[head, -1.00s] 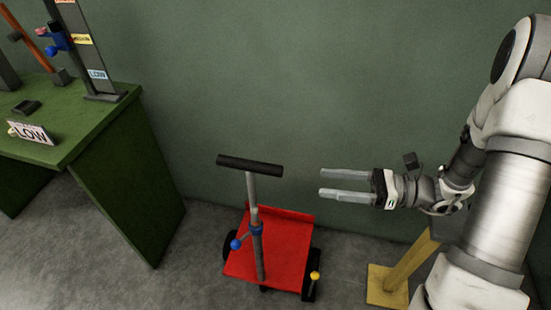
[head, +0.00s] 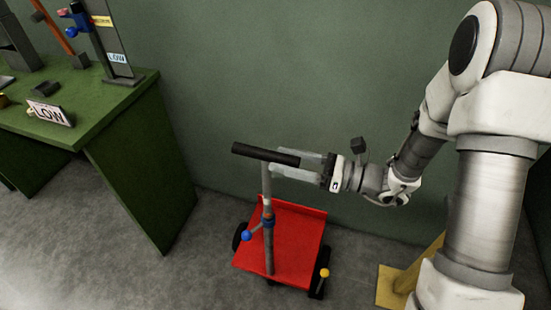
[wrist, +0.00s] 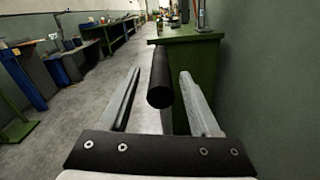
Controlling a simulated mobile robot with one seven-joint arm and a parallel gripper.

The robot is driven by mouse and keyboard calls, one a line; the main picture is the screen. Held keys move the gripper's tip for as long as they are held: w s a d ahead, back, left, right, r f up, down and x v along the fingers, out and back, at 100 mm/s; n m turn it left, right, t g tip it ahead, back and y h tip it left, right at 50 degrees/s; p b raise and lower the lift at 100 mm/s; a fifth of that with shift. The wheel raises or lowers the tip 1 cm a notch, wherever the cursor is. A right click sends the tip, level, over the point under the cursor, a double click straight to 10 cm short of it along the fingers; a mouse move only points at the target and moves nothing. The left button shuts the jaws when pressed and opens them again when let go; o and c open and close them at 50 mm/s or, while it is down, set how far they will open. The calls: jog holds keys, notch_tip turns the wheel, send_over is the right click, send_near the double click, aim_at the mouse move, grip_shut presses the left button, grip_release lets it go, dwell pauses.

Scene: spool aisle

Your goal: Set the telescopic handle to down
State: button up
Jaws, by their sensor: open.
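The telescopic handle is a grey pole (head: 267,190) with a black crossbar grip (head: 265,153) on top. It stands upright and raised on a red cart (head: 300,232). A blue collar with a blue-knobbed lever (head: 246,236) sits partway up the pole. My gripper (head: 292,164) is open at the right end of the grip. In the wrist view the grip (wrist: 160,78) shows end-on between the two open fingers, nearer the right one. I cannot tell whether a finger touches it. A yellow knob (head: 324,272) is at the cart's front right corner.
A green workbench (head: 130,150) stands at left with a "LOW" sign (head: 48,114) and a labelled upright stand (head: 108,45). A green wall is close behind the cart. A yellow post base (head: 392,288) stands right of the cart. Grey floor is clear between bench and cart.

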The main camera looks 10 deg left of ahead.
aim_at(266, 163)
jog(key=shift+w+a, duration=0.1)
jog(key=shift+a, duration=1.2)
grip_shut()
dwell(0.5)
